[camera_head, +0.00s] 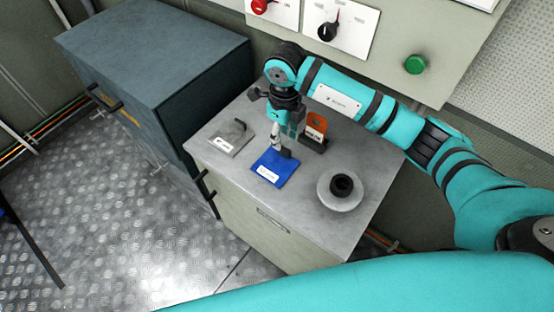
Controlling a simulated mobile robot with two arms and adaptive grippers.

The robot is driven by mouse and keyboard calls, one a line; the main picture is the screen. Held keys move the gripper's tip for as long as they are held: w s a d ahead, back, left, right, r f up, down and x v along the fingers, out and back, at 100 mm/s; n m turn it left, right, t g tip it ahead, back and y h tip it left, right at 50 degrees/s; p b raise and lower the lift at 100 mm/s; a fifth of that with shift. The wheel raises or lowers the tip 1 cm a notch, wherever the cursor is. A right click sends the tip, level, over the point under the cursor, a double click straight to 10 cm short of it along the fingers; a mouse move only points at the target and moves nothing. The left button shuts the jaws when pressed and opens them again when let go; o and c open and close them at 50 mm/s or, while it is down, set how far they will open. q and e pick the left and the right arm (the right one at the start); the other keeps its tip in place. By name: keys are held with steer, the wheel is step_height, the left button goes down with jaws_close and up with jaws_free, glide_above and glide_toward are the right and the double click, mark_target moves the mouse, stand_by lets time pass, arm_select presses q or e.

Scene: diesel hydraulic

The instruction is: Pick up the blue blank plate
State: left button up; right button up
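The blue blank plate (266,172) is a flat blue square with a white label. It lies on the grey cabinet top (305,205) near its middle. My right gripper (284,152) points down over the far right part of the plate. Its fingers are small and seen from the side, so I cannot tell if they are open, shut or touching the plate. The gripper hides a little of the plate's far edge. My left gripper is not in view.
A grey plate with a handle (229,138) lies left of the blue one. An orange-and-dark piece (314,131) stands close to the right of my gripper. A round grey flange (341,190) lies at right. A dark cabinet (160,60) stands left; a control panel (390,45) is behind.

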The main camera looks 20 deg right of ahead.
mark_target(285, 148)
steer(key=shift+d+f+p, duration=0.1)
steer(key=shift+f+p, duration=0.3)
steer(key=shift+f, duration=0.2)
steer(key=f, duration=0.1)
steer(key=f+p, duration=0.1)
steer(key=f, duration=0.1)
steer(key=shift+w+d+f, duration=0.15)
steer(key=shift+d+f, duration=0.05)
steer(key=shift+f, duration=0.35)
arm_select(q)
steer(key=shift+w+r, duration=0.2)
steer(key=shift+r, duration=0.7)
arm_select(e)
jaws_close()
